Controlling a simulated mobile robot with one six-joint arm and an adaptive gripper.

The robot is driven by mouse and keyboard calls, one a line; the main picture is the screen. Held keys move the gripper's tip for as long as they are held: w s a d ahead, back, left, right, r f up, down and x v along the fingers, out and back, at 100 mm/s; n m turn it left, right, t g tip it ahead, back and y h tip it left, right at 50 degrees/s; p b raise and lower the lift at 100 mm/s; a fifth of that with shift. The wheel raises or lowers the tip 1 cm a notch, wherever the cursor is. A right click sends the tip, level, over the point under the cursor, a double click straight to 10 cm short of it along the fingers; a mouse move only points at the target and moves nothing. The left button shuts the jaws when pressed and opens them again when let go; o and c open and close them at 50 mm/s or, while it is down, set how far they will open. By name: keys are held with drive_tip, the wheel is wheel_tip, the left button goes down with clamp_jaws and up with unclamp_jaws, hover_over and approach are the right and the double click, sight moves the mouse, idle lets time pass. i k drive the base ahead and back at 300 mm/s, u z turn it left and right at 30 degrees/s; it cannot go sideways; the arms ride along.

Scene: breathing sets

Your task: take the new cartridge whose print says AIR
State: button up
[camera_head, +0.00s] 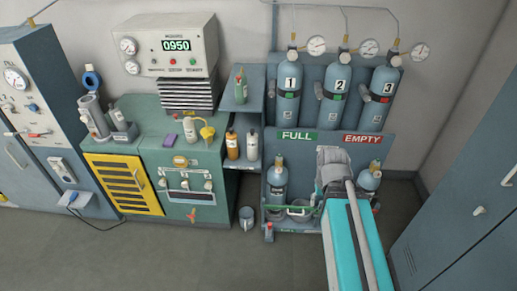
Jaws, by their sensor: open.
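No print reading AIR can be made out on any small container, so I cannot tell which is the new cartridge. An orange bottle-like container (232,146) and a cream one (252,147) stand side by side on the lower shelf between the green cabinet and the cylinder rack. A green bottle-like container (240,88) stands on the shelf above. A pale container (190,128) with a yellow fitting is on the green worktop. My gripper (332,160) is open in front of the rack, right of these containers and apart from them. Its fingertips are hard to make out.
Three large numbered cylinders (288,92) stand on the rack above FULL (298,135) and EMPTY (362,139) signs. More cylinders (277,180) stand below. A metal bucket (246,218) sits on the floor. Blue cabinets (465,190) close the right side. The floor at front left is clear.

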sight(252, 136)
drive_tip(key=u, duration=0.1)
drive_tip(key=i, duration=0.95)
drive_tip(key=z, duration=0.05)
